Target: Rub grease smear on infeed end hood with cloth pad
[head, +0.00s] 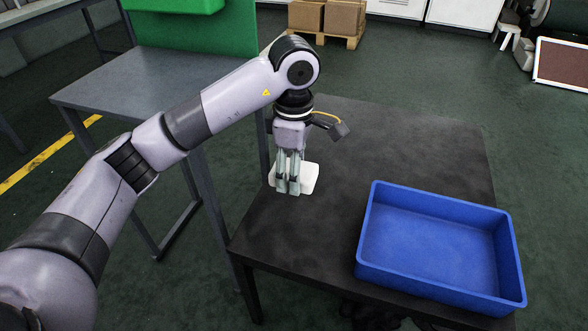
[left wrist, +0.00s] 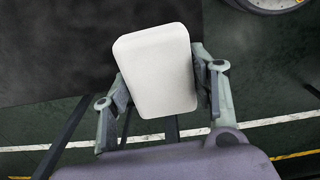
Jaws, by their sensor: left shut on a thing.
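A white cloth pad (head: 309,178) is at the black table's left part in the head view. My left gripper (head: 288,190) points down and is shut on the pad. In the left wrist view the pad (left wrist: 158,72) fills the space between the two fingers of my left gripper (left wrist: 160,95). I cannot tell whether the pad touches the table top or hangs just above it. The infeed end hood and the grease smear cannot be made out in either view. My right gripper does not show.
A blue open tray (head: 440,203) stands empty on the right of the black table (head: 400,130). A grey bench (head: 130,85) with a green panel (head: 195,30) is at the upper left. Cardboard boxes on a pallet (head: 345,40) are at the back. Dark floor lies around.

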